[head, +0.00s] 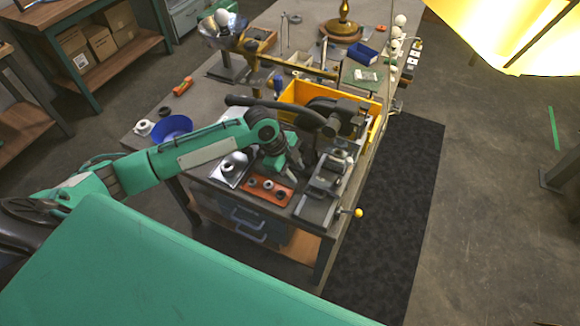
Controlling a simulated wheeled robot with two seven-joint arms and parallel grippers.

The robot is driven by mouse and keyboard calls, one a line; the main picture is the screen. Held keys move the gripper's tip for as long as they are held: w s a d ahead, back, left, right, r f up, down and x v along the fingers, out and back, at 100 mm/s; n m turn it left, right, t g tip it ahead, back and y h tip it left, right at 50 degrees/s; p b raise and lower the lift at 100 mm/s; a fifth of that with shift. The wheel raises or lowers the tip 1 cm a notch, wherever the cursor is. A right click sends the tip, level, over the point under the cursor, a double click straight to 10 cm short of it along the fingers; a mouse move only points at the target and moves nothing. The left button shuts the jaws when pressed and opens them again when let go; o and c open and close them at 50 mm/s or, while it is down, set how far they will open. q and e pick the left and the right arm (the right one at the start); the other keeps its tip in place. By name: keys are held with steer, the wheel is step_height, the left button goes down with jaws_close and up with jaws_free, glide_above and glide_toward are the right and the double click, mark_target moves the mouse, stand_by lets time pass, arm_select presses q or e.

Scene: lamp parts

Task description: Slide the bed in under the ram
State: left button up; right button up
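A grey metal slide with a flat bed (315,209) lies at the front right of the bench, with a yellow knob (358,213) at its near right end. A dark press with a long lever (270,105) stands behind it. The ram itself is hard to make out, partly hidden by the press and my arm. My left gripper (291,174) hangs just left of the slide, above the area by an orange tray. Its fingers are small and dark, and I cannot tell whether they are open or touching anything. My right gripper is not in view.
The orange tray (266,190) holds several dark round parts. A yellow bin (300,91) stands behind the press. A blue bowl (171,128) and white parts sit at the left. A brass lamp base (342,28) is at the back. A dark mat (390,215) covers the floor at right.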

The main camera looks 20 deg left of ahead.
arm_select(q)
steer(key=v, duration=0.3)
steer(key=shift+r+b, duration=0.15)
steer(key=shift+b, duration=0.15)
